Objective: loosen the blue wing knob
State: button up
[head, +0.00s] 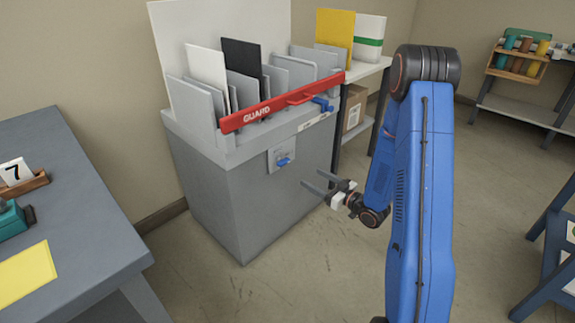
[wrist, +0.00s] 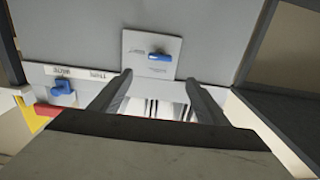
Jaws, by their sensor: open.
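A grey cabinet (head: 230,190) carries two blue fittings. One is a small blue handle (head: 284,162) on a light plate on the front face, and it shows in the wrist view (wrist: 160,57) just beyond and between my fingertips. The other is a blue knob (head: 322,103) at the right end of the red guard bar, also in the wrist view at the left (wrist: 62,87). I cannot tell for sure which is the wing knob. My gripper (head: 310,177) is open and empty, in front of the cabinet and apart from both fittings; its fingers also show in the wrist view (wrist: 158,78).
The red guard bar (head: 265,109) runs across the cabinet's top front, before several upright boards. A shelf table (head: 366,72) stands beside the cabinet on the right. A grey table (head: 80,200) is at the left. The floor (head: 310,265) in front is clear.

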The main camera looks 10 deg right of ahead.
aim_at(286, 163)
jog(key=x, duration=1.5)
jog(key=shift+c, duration=0.6)
jog(key=c, duration=0.9)
